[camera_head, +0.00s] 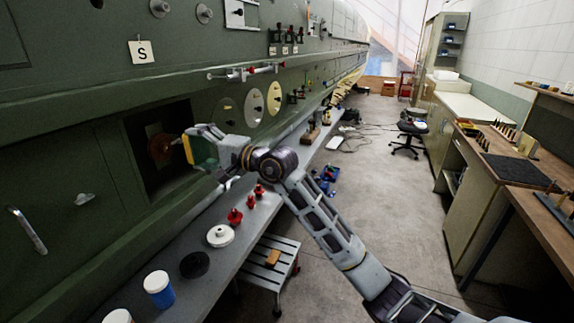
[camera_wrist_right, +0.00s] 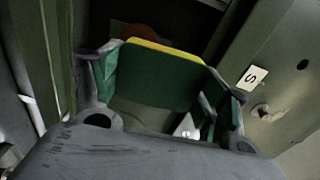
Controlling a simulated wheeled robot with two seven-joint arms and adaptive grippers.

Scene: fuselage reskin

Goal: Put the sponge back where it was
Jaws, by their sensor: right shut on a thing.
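The sponge, green with a yellow edge (camera_head: 187,149), is held in my right gripper (camera_head: 203,148), in front of a square opening (camera_head: 135,135) in the green fuselage side. In the right wrist view the sponge (camera_wrist_right: 158,76) spans between the two fingers of the right gripper (camera_wrist_right: 165,92), its yellow edge facing away. The gripper is shut on it. Inside the dark opening a round reddish-brown part (camera_head: 159,147) shows, partly hidden by the sponge. My left gripper is not in view.
A grey bench (camera_head: 150,255) runs below the fuselage with red fittings (camera_head: 235,216), a white disc (camera_head: 220,236), a black disc (camera_head: 195,265) and a blue-and-white jar (camera_head: 159,289). A step stool (camera_head: 283,243) holds a tan block (camera_head: 273,257).

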